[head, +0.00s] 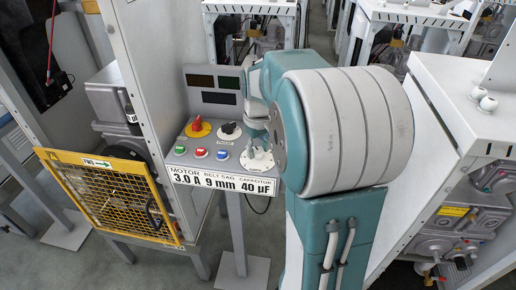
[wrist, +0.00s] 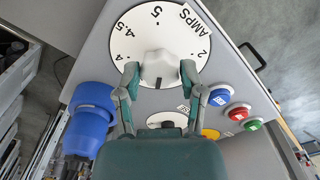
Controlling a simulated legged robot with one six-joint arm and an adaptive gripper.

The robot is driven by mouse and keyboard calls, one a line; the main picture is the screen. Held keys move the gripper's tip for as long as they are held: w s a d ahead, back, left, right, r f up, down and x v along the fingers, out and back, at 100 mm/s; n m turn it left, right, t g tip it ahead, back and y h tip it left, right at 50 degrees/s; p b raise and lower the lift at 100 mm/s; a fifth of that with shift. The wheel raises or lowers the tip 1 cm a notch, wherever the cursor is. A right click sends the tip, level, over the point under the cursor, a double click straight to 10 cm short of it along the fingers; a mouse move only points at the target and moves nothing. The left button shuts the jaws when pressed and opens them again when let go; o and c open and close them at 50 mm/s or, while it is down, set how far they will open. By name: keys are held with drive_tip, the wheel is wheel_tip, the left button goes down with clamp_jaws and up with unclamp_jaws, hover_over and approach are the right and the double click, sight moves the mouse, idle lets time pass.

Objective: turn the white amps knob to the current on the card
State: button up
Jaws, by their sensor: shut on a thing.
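The white amps knob (wrist: 158,62) sits at the middle of a round white dial (wrist: 133,45) marked AMPS. My gripper (wrist: 160,73) is shut on the knob, one finger on each side. A dark pointer line on the knob faces down the wrist view, toward my gripper. The numbers 4, 4.5, 5 and 2 show around the dial; its lower part is hidden by my fingers. In the head view the dial (head: 258,161) is at the panel's right, under my gripper. The card (head: 222,182) on the panel's front edge reads MOTOR 3.0 A, BELT SAG 9 mm, CAPACITOR 40 µF.
On the same panel are a red knob on yellow (head: 197,128), a black knob (head: 229,129), and green, red (head: 201,152) and blue (head: 222,155) buttons. Dark displays (head: 216,89) stand behind. A yellow mesh guard (head: 110,196) is at left; a grey cabinet (head: 455,120) is at right.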

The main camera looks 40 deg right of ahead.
sight(257, 150)
drive_tip(key=shift+n, duration=1)
drive_tip(key=o, duration=1.1)
drive_tip(key=shift+o, duration=0.2)
wheel_tip(257, 150, up, 12)
drive_tip(key=shift+w+f, duration=0.1)
